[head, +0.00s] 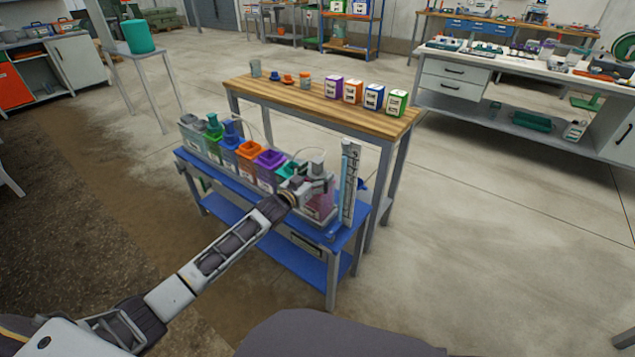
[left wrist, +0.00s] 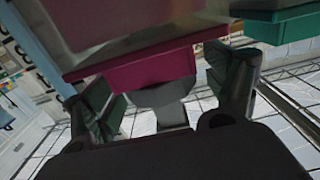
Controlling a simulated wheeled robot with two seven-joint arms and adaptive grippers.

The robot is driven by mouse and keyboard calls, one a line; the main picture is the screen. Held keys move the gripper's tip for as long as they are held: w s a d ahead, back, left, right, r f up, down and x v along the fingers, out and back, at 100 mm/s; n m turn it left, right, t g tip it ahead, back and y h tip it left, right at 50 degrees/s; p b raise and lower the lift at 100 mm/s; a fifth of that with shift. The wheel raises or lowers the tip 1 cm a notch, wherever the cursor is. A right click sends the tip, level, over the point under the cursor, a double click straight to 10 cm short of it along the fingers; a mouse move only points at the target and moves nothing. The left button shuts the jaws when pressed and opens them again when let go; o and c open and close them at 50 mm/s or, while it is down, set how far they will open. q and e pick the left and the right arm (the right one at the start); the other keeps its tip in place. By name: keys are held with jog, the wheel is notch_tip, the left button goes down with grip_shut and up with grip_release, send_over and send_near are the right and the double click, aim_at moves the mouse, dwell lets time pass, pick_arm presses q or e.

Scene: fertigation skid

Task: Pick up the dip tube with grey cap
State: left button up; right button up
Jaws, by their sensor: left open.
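My left gripper (head: 316,181) is at the right end of the row of coloured tanks on the blue bench. It is above the translucent pink tank (head: 322,212). In the left wrist view the gripper (left wrist: 168,85) is open, with its dark fingers spread on two sides. A grey cap-like piece with a narrower stem (left wrist: 165,95) shows between the fingers; it looks like the dip tube's grey cap. I cannot tell whether the fingers touch it. A magenta tank part (left wrist: 150,70) lies just beyond it. Any tube below the cap is hidden. My right gripper is not in view.
Purple (head: 268,160), orange (head: 249,148) and several other tanks stand left of the gripper on the blue bench (head: 283,215). A white upright panel (head: 350,180) stands close on the right. A wooden table (head: 310,97) with labelled boxes is behind.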

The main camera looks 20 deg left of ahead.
pick_arm(q)
jog(key=shift+w+d, duration=0.1)
jog(key=shift+w, duration=0.2)
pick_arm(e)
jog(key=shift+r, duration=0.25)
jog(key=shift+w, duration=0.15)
pick_arm(q)
jog(key=c, duration=1.1)
jog(key=shift+c, duration=0.3)
jog(key=shift+r, duration=0.1)
